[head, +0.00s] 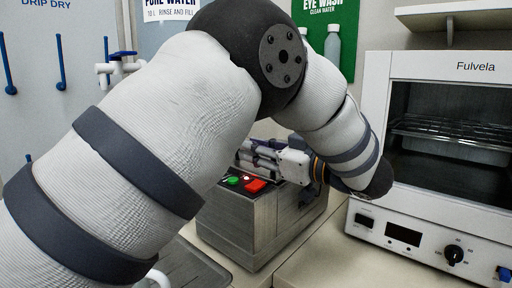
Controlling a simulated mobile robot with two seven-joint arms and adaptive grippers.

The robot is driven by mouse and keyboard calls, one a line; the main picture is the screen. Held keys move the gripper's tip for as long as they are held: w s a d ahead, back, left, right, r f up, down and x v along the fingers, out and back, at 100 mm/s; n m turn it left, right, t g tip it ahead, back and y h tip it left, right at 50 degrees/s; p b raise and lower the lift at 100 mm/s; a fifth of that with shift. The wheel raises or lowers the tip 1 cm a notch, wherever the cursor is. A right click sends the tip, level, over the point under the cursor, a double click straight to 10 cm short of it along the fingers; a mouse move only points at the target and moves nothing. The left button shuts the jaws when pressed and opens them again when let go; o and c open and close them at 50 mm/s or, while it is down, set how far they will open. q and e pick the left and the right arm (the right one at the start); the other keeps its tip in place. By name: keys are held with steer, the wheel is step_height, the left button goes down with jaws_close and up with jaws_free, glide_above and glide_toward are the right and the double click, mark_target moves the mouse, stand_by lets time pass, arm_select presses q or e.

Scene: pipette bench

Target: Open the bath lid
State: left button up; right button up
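The bath is a grey metal box (250,225) on the bench in the middle of the head view. Its sloped front panel has a green button and a red switch (256,186). My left arm crosses in front and hides much of the bath's left side and top. My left gripper (258,155) is over the bath's top, with its fingers pointing left. Its fingertips are partly hidden by my arm, so I cannot tell if it is open or touching anything. The lid cannot be clearly made out. My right gripper is not in view.
A white oven (430,218) with a glass window stands close on the right. Clear bottles (332,45) hang by the green eye wash sign behind. A tap (118,68) and blue pegs are at the back left. A narrow strip of bench (318,262) is free between bath and oven.

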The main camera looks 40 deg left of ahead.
arm_select(q)
jaws_close()
steer(key=shift+r, duration=0.15)
steer(key=shift+w+r+m, duration=0.2)
steer(key=shift+r+m, duration=0.2)
steer(key=shift+r, duration=0.3)
steer(key=w+r+m+b, duration=0.1)
steer(key=w+r+m, duration=0.3)
steer(key=r, duration=0.5)
steer(key=shift+w+d+m, duration=0.25)
steer(key=shift+w+m, duration=0.15)
steer(key=shift+w, duration=0.45)
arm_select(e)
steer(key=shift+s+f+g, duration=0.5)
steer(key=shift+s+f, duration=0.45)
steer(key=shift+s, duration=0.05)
arm_select(q)
steer(key=shift+r, duration=0.1)
